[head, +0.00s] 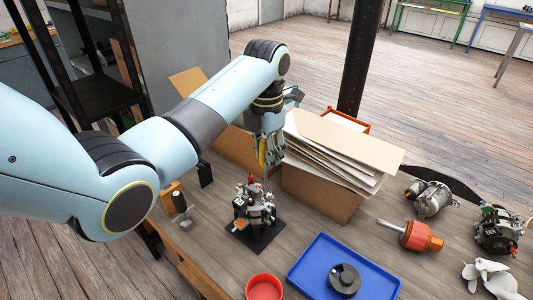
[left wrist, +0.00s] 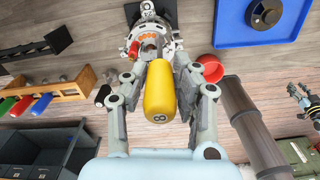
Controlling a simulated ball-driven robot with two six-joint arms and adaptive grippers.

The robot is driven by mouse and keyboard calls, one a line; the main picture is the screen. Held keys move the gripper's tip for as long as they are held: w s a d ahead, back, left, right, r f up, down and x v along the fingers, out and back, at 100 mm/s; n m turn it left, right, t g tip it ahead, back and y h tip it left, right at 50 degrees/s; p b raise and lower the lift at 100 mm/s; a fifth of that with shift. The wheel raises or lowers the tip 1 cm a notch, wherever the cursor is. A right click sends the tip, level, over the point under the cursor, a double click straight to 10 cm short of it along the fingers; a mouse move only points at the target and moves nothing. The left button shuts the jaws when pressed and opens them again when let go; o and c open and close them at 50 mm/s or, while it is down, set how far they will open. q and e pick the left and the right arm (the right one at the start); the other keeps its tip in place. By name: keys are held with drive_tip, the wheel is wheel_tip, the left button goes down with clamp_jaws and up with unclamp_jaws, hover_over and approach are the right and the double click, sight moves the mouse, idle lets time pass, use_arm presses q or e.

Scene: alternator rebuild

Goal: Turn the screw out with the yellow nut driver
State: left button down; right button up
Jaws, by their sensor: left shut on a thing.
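My left gripper (head: 270,160) is shut on the yellow nut driver (left wrist: 160,92), which also shows as a thin yellow strip in the head view (head: 262,151). The driver points down, and its shaft reaches the top of the alternator assembly (head: 255,207). That assembly stands on a black base plate (head: 240,239) on the table. In the left wrist view the assembly (left wrist: 150,36) lies straight beyond the yellow handle. The screw and the driver's tip are too small or hidden, so I cannot tell whether they touch. My right gripper is not in view.
A cardboard box of papers (head: 318,190) stands close behind the assembly. A red bowl (head: 264,288) and a blue tray (head: 318,263) with a black pulley (head: 344,279) are in front. A wooden rack (left wrist: 62,88) holds several coloured-handled tools.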

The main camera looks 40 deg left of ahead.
use_arm(q)
drive_tip(key=shift+r, duration=2.45)
